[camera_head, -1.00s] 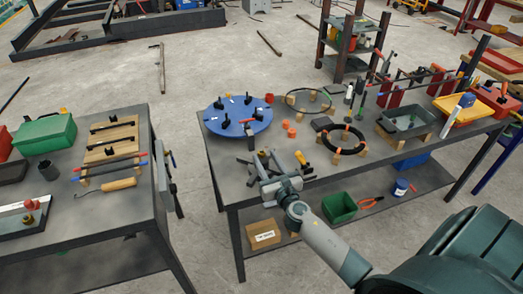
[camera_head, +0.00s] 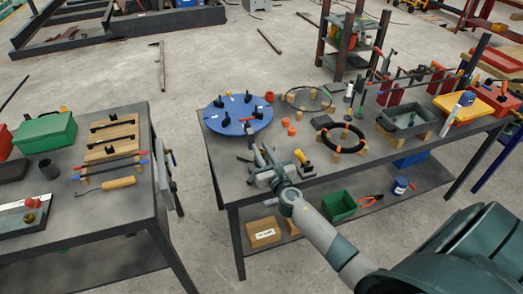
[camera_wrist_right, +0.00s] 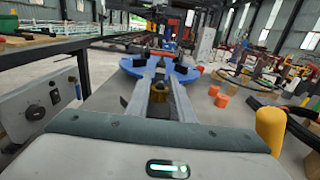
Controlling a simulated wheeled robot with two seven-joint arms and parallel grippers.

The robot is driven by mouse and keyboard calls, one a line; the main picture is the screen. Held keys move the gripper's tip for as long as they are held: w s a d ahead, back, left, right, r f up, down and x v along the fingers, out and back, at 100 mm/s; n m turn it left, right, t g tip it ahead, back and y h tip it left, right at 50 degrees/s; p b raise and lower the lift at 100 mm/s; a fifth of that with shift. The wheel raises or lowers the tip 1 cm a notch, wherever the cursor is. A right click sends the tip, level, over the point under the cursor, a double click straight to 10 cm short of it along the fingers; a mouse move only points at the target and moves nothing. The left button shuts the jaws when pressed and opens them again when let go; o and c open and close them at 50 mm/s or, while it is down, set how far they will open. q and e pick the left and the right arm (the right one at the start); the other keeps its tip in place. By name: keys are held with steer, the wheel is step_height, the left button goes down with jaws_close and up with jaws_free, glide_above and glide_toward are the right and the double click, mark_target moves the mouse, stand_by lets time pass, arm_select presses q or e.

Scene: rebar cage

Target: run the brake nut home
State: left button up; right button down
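My right gripper (camera_head: 262,151) is over the front of the middle bench, just short of the blue round plate (camera_head: 240,113) with black clamps on it. In the right wrist view its two fingers (camera_wrist_right: 160,88) point forward toward the plate, with a gap between them. A small brass-coloured piece (camera_wrist_right: 159,92) shows in that gap; it may be the brake nut. I cannot tell whether the fingers touch it or it lies beyond them. In the head view the gripper hides the spot. My left gripper is not in view.
Orange caps (camera_head: 291,132) and a black ring (camera_head: 343,138) on wooden blocks lie right of the gripper. A yellow-handled tool (camera_head: 302,158) lies close by. A grey tray (camera_head: 405,121) stands farther right. A second bench (camera_head: 85,212) stands left across a gap.

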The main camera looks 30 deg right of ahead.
steer(key=shift+m+h, duration=0.4)
steer(key=shift+h, duration=0.2)
